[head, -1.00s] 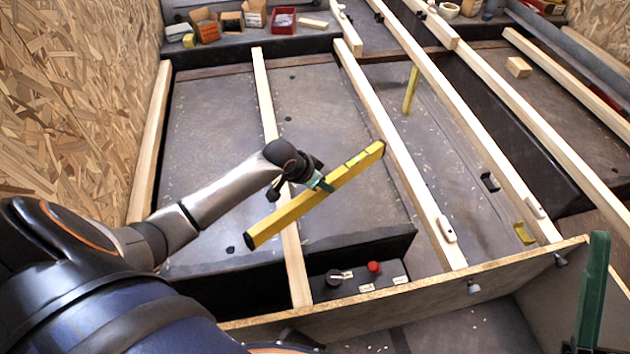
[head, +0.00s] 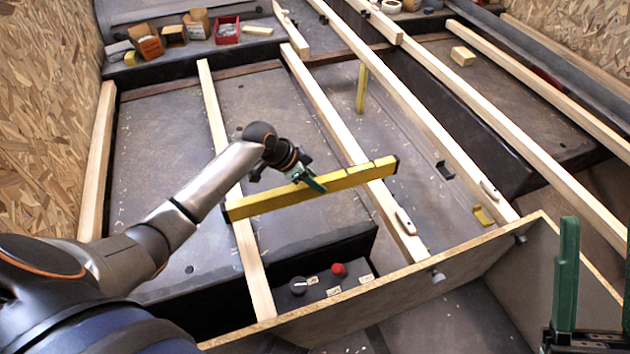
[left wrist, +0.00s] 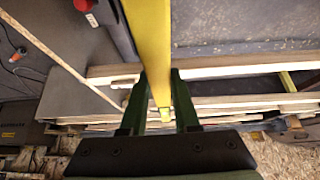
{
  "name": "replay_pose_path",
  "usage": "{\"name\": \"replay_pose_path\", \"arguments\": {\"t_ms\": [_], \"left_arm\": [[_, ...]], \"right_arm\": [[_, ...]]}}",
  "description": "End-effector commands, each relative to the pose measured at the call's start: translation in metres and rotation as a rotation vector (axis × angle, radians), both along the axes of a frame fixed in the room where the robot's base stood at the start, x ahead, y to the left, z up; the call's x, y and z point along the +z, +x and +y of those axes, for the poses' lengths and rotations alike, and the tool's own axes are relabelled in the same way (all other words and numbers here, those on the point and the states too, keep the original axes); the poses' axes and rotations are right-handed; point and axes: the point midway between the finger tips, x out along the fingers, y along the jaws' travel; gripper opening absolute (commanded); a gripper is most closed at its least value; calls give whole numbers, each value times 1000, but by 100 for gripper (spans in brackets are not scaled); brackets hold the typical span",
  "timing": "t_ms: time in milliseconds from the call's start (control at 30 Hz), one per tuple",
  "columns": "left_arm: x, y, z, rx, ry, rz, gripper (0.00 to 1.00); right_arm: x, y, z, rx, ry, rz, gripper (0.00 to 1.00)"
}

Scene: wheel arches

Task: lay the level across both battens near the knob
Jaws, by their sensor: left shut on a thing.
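The yellow level (head: 265,203) is gripped near its middle by my left gripper (head: 314,183). In the head view it spans both the left batten (head: 250,262) and the second batten (head: 325,108), its right end tilted up in the picture. I cannot tell whether it touches them. In the left wrist view the level (left wrist: 149,45) runs between the green fingers (left wrist: 160,105). The black knob (head: 298,286) is on a dark box between the battens' near ends, nearer me than the level. My right gripper (head: 597,285) is at the right edge, its fingers apart and empty.
A red button (head: 338,269) is beside the knob. A wooden panel edge (head: 400,277) crosses the near side. A small light block (head: 405,222) sits on the second batten. A yellow upright piece (head: 361,88) stands beyond. Small boxes (head: 171,36) stand at the back.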

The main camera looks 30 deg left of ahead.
Motion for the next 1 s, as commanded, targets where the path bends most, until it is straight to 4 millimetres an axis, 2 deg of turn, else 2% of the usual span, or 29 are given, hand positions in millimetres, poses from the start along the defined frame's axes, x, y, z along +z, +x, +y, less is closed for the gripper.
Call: {"name": "replay_pose_path", "arguments": {"t_ms": [100, 633, 1000], "left_arm": [[-14, 1, 0, 1, -2, -4, 0], [-52, 1, 0, 2, -1, -5, 0], [-71, 1, 0, 1, -2, -2, 0]], "right_arm": [[-17, 1, 1, 11, 4, 10, 50], [-69, 2, 8, 64, 27, 53, 50], [-67, 2, 9, 64, 21, 52, 50]]}}
